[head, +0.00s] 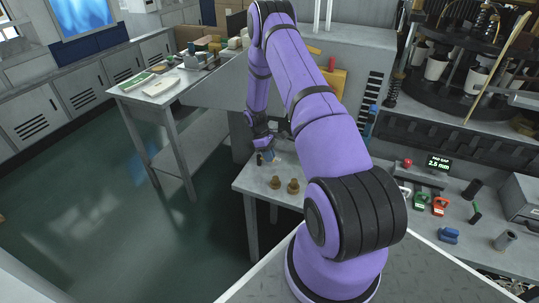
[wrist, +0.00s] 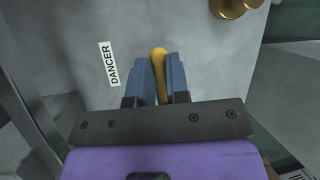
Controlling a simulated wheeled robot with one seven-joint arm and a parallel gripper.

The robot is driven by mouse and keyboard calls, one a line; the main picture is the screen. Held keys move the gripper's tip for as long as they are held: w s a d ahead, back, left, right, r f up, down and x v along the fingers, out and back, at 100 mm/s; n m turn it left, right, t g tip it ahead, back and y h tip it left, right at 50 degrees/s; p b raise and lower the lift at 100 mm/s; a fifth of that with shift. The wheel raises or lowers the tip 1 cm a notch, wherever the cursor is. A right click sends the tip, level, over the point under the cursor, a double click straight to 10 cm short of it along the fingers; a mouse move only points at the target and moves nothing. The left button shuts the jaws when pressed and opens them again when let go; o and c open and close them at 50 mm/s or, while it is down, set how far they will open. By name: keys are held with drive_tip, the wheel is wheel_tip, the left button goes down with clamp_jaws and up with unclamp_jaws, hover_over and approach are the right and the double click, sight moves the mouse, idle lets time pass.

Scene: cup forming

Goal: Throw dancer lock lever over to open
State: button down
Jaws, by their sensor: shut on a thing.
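In the wrist view a yellow lever (wrist: 158,55) stands between the two blue fingers of my gripper (wrist: 161,75), which is shut on it. A white label reading DANCER (wrist: 108,64) is on the grey surface just left of the lever. In the head view my gripper (head: 272,156) is low over the back left part of a small grey table (head: 260,180). The lever cannot be made out clearly there, and its lower part is hidden by the fingers in the wrist view.
Two brass knobs (head: 275,182) (head: 293,186) stand near the front of the small table; one brass piece also shows in the wrist view (wrist: 232,8). A workbench (head: 160,95) stands at the left. A console with coloured handles (head: 440,206) is at the right. Green floor is clear at left.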

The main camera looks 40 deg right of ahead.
drive_tip(key=shift+a+m, duration=0.2)
drive_tip(key=shift+m, duration=0.3)
drive_tip(key=shift+y, duration=0.3)
drive_tip(key=c, duration=1.1)
unclamp_jaws()
drive_tip(key=shift+s, duration=0.1)
drive_tip(key=v, duration=1)
drive_tip(key=shift+r, duration=0.35)
